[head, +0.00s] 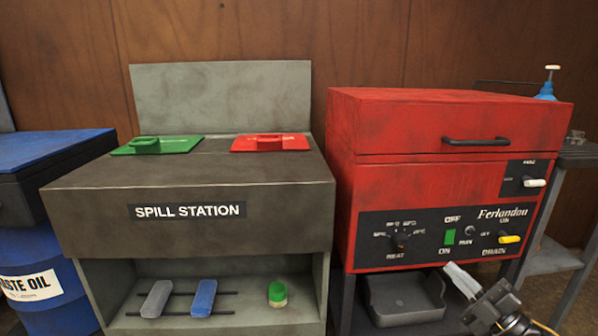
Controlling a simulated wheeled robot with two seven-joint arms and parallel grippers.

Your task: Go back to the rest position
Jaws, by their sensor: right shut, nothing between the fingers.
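My right gripper (463,282) is at the lower right, in front of the red Ferlandon machine (450,180). Its fingers are shut with nothing between them. It is near the right end of the grey tray (400,317) below the machine, and I cannot tell its exact distance from it. The machine's lid is closed, with a black handle (476,141) on its front. A yellow drain lever (509,239) and a white lever (534,183) sit on its panels. My left gripper is not in view.
The grey spill station (190,225) stands left of the machine, with a green lid (170,149) and a red lid (285,147) on top. Its lower shelf holds a grey block (156,299), a blue block (204,298) and a green piece (278,294). A blue waste oil drum (40,262) stands at far left.

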